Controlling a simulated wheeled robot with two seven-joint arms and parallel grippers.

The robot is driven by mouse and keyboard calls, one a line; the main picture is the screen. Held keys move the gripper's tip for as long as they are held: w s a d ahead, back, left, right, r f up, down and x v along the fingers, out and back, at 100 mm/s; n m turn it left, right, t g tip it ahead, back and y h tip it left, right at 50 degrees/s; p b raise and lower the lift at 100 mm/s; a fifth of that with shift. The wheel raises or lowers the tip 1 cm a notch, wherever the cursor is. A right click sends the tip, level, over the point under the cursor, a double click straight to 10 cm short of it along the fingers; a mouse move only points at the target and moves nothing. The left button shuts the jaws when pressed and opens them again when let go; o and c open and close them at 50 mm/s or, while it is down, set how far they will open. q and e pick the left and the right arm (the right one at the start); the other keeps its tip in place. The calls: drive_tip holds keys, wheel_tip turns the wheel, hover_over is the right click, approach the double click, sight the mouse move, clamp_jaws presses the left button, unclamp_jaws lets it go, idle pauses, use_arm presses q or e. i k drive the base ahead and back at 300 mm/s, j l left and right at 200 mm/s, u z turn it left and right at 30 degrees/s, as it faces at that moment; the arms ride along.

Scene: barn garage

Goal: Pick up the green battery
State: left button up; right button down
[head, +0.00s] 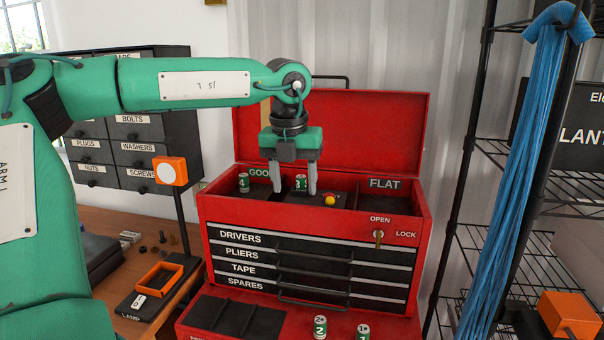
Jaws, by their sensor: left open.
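Several green batteries with white number labels are in view. One battery (244,182) stands in the left part of the red toolbox's (212,218) top tray, by the GOOD label. Another battery (301,184) stands in the tray's middle part, showing between my left gripper's fingers near the right one. Two more, a left front battery (320,327) and a right front battery (363,333), stand in front of the toolbox. My left gripper (294,191) points down into the tray, open. I cannot tell if it touches the battery. My right gripper is not in view.
The toolbox lid (395,135) is raised behind the gripper. A small yellow-and-red ball (330,200) lies in the tray, near the compartment labelled FLAT (385,183). A key (378,238) sticks out of the front. A wire shelf (490,245) with hanging blue strands (512,180) stands right.

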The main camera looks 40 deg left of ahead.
sight(301, 179)
drive_tip(key=i+j, duration=0.8)
drive_tip(key=j, duration=0.25)
